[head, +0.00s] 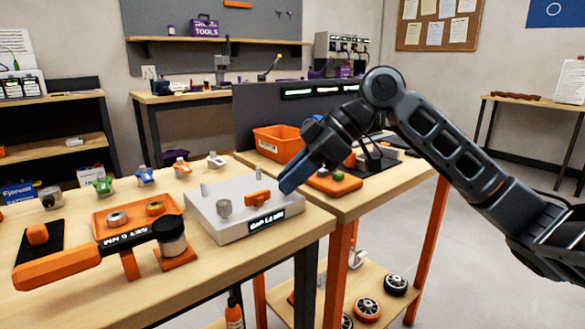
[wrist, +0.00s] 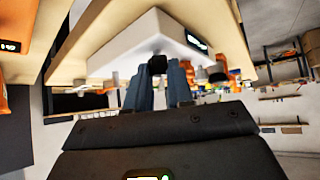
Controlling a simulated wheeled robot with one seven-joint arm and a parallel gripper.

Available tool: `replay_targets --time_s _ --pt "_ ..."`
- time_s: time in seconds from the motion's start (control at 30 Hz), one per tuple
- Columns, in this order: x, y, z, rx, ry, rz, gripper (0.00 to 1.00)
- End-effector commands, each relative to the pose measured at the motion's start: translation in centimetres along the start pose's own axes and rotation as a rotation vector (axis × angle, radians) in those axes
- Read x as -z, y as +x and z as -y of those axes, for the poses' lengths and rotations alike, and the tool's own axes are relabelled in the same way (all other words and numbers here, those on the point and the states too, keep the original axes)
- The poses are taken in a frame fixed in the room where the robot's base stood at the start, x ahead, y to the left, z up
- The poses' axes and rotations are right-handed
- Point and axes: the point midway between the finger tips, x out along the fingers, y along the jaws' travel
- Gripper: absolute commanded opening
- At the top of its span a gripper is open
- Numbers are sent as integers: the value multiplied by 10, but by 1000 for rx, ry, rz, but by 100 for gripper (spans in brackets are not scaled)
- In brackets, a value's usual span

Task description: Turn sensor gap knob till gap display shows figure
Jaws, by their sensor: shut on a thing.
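The pale grey gap fixture (head: 235,228) sits on the wooden bench, with the gap display (head: 266,221) on its front face. The display seems to read about 1.4 mm, but the small figures are not sure. A grey post (head: 223,208) and an orange block (head: 258,198) stand on its top. My gripper (head: 286,187) is at the fixture's right side. In the wrist view my gripper's blue fingers (wrist: 159,82) close around a small black knob (wrist: 157,64) on the fixture's side (wrist: 125,55). The fingers hide this knob in the head view.
An orange-handled tool marked SET 6 NM (head: 85,260) lies at the front left, near an orange tray (head: 112,232) with small round parts. Several small coloured devices line the bench's back. An orange bin (head: 275,142) stands on the second bench, behind my gripper.

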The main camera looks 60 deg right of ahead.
Motion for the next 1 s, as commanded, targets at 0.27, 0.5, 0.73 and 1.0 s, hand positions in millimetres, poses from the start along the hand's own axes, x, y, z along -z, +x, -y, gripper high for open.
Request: replay_targets --time_s 0.27,0.5,0.73,1.0 --pt "3 0 -3 192 -185 -2 0" --pt "3 0 -5 347 -342 -1 0" --pt "3 0 -7 467 -465 2 0" --pt "3 1 -8 553 -553 3 0"
